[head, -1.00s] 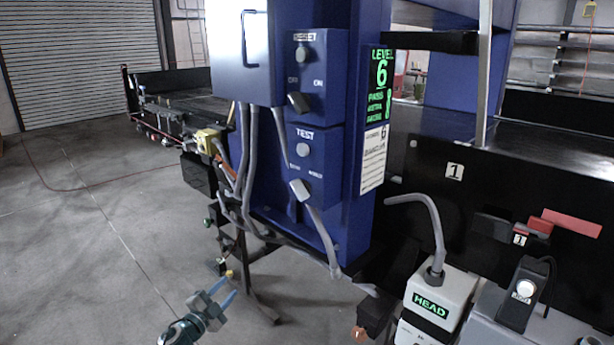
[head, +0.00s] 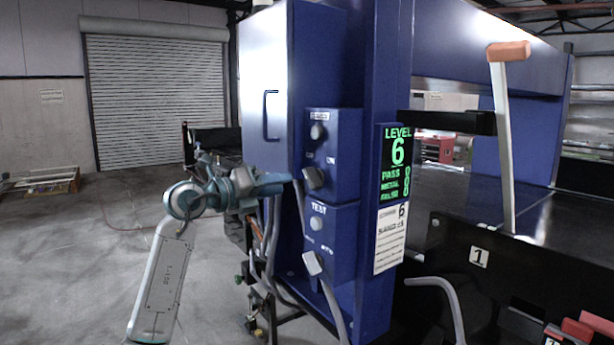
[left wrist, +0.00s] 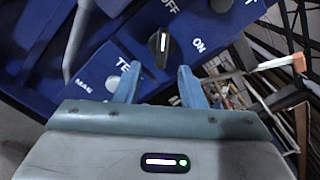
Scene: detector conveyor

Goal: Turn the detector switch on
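The detector switch is a dark rotary knob (head: 313,178) on the upper box of the blue cabinet, below a round grey button. In the left wrist view the knob (left wrist: 158,42) has a pale pointer mark and sits between the OFF and ON labels. My left gripper (head: 287,180) reaches in from the left at about the knob's height. In the left wrist view its two blue fingers (left wrist: 157,80) are apart with nothing between them, and the knob lies just beyond and between their tips. Contact with the knob is not visible. My right gripper is out of view.
A green display (head: 397,160) reading LEVEL 6 is to the right. A lever with an orange handle (head: 508,51) stands over the conveyor. Grey cables hang below the boxes. Open floor lies left.

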